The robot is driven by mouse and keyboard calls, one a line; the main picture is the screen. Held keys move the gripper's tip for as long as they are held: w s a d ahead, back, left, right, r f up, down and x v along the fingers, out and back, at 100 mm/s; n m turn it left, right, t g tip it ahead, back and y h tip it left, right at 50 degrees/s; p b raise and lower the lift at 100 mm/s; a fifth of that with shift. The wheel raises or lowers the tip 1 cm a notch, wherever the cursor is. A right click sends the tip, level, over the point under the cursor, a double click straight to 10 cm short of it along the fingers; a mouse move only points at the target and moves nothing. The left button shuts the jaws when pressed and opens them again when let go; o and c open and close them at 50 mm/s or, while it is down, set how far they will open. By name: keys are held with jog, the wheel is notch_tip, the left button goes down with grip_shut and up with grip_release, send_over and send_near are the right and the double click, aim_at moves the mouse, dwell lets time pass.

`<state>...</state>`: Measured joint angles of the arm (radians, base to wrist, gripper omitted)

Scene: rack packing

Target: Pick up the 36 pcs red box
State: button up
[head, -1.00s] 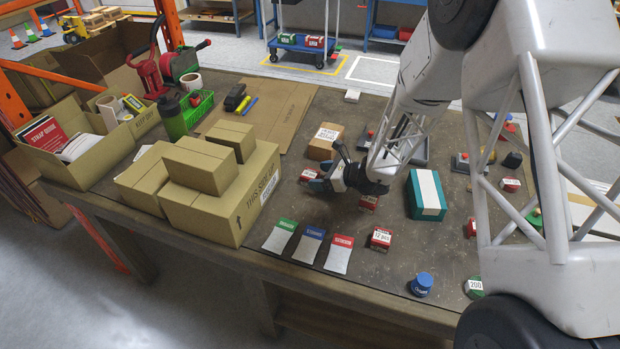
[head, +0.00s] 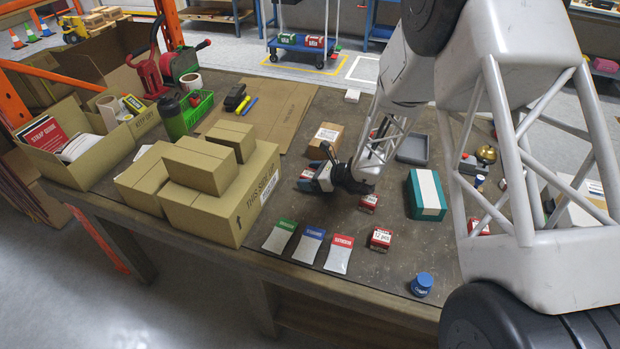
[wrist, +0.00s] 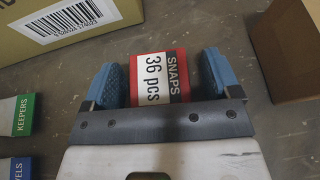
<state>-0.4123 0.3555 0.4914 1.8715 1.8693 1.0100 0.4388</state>
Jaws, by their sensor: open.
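The 36 pcs red box (wrist: 160,78), marked "SNAPS 36 pcs" on a white label, lies on the bench in the wrist view. My gripper (wrist: 162,80) is open, with one blue finger pad on each side of the box. In the head view my gripper (head: 318,178) is low over the bench, and the red box (head: 307,174) shows partly beside the fingers.
A brown carton (head: 325,140) stands just behind my gripper, and stacked cartons (head: 222,200) stand to its left. Another red box (head: 368,202) is close on the right. Colored cards (head: 311,246), a 12 pcs red box (head: 380,239) and a teal box (head: 426,194) lie around.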

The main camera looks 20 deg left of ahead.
aim_at(310, 174)
jog(key=c, duration=1.1)
jog(key=shift+o, duration=0.2)
jog(key=shift+r, duration=0.2)
jog(key=shift+r, duration=0.85)
jog(key=shift+s+d+r, duration=0.15)
jog(key=shift+s+r, duration=0.05)
jog(key=shift+r, duration=0.6)
jog(key=s+d, duration=0.2)
jog(key=s, duration=0.2)
jog(key=s+d+r, duration=0.1)
jog(key=s+d, duration=0.2)
jog(key=s, duration=0.1)
jog(key=s+d, duration=0.3)
jog(key=s, duration=0.2)
jog(key=shift+d+r, duration=0.15)
jog(key=shift+d, duration=0.1)
